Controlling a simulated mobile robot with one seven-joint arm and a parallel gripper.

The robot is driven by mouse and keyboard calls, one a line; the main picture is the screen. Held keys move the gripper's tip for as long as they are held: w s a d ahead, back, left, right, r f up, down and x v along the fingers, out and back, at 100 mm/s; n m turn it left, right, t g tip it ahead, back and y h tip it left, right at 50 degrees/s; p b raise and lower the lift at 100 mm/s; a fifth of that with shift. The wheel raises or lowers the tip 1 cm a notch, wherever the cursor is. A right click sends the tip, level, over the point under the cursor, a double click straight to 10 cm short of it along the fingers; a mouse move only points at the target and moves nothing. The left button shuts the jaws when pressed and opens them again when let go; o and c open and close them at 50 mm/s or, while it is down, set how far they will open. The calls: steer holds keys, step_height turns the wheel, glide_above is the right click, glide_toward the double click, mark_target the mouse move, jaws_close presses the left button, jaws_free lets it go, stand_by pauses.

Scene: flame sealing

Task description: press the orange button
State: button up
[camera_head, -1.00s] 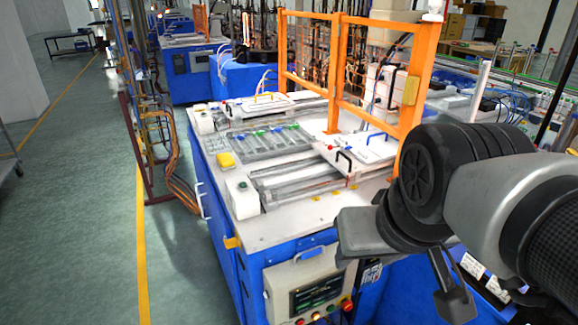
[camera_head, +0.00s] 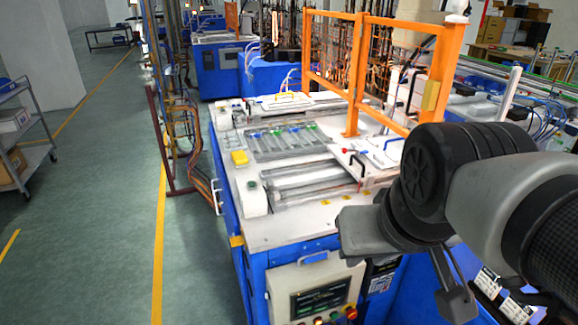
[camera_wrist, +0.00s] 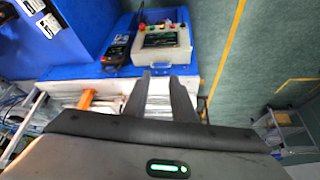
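A small orange button (camera_head: 318,321) sits on the front edge of the control box (camera_head: 275,290), at the bottom of the head view, among red and green buttons. In the wrist view the control box (camera_wrist: 185,52) appears upside down beyond my gripper, with a row of small coloured buttons along its far edge. An orange-yellow one (camera_wrist: 168,22) seems to be among them, but it is tiny. My gripper (camera_wrist: 161,76) has its two dark fingers apart, with nothing between them. It is clear of the box and the buttons.
A cart (camera_head: 28,150) is at the left; the aisle floor between is clear.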

jaws_close()
stand_by(1.4)
